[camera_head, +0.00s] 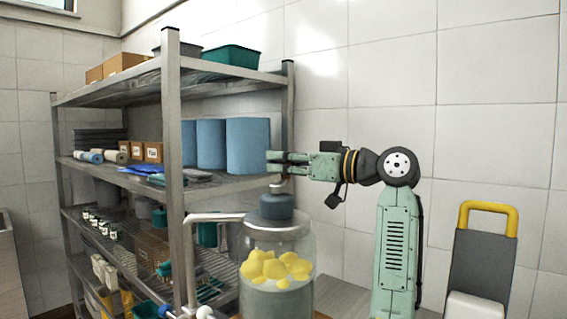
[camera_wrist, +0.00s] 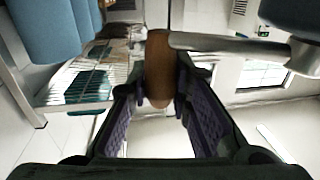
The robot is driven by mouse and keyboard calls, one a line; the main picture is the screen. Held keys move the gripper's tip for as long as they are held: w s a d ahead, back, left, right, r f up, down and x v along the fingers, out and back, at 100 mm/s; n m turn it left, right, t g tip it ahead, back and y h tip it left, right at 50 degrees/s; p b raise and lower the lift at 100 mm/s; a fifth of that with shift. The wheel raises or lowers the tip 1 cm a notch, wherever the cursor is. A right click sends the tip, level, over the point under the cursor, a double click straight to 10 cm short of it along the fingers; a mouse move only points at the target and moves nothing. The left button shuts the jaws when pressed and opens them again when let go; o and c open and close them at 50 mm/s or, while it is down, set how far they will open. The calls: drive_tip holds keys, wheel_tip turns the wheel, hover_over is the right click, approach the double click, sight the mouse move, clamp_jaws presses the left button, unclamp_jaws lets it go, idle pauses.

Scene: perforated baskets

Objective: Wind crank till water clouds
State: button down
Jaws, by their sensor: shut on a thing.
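A clear jar (camera_head: 308,262) with a metal rim and a dark grey cap (camera_head: 277,207) stands in front of the shelf in the head view. Yellow lumps (camera_head: 274,265) float in its upper part, above greyish water (camera_head: 280,303); I cannot tell how cloudy it is. My gripper (camera_head: 270,161) is level above the cap and points left. In the wrist view its purple-padded fingers (camera_wrist: 160,92) are shut on the brown crank knob (camera_wrist: 158,55). The metal crank arm (camera_wrist: 222,42) runs right from the knob to a dark hub. The knob is hidden in the head view.
A metal shelf rack (camera_head: 172,120) stands close behind and left, with blue rolls (camera_head: 247,146) near my gripper. A white bent pipe (camera_head: 215,217) reaches toward the jar's rim. A yellow-handled grey object (camera_head: 485,250) is at right. The tiled wall is behind my arm.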

drive_tip(key=shift+s+a+f, duration=0.15)
drive_tip(key=shift+s+a, duration=0.05)
drive_tip(key=shift+a, duration=0.05)
drive_tip(key=c, duration=1.9)
unclamp_jaws()
drive_tip(key=o, duration=0.3)
drive_tip(key=shift+s, duration=0.1)
drive_tip(key=shift+o, duration=0.9)
drive_tip(key=shift+d, duration=0.1)
drive_tip(key=shift+r, duration=0.2)
wheel_tip(320, 180, up, 10)
drive_tip(key=shift+c, duration=0.3)
